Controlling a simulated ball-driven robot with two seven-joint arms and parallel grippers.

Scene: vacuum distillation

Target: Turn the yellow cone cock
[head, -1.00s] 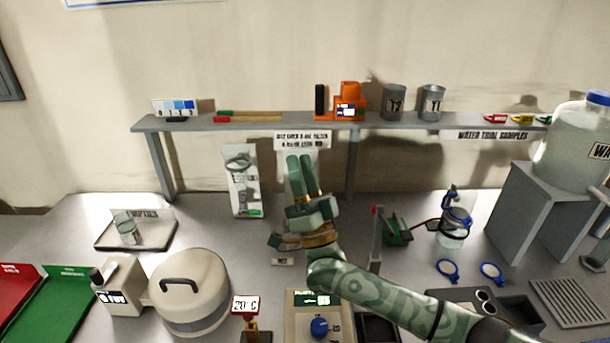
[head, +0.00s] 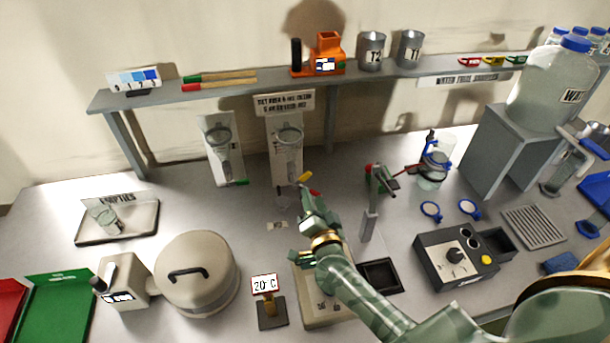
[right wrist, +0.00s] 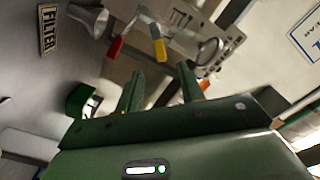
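The yellow cone cock (head: 305,177) is a small yellow handle at the lower end of the right-hand glass funnel (head: 288,138), on a white panel under the shelf. A red handle (head: 314,191) sits just below it. In the right wrist view the yellow cock (right wrist: 158,45) lies beyond the fingertips, within the gap between them, and the red handle (right wrist: 116,47) is to its left. My right gripper (head: 312,196) is just below the cock, pointing up at it. In the right wrist view its two fingers (right wrist: 160,78) are apart with nothing between them. My left gripper is out of view.
A second funnel panel (head: 221,150) with a green handle stands to the left. A small stand (head: 370,215) is close on the right of my gripper. The shelf (head: 250,85) runs above.

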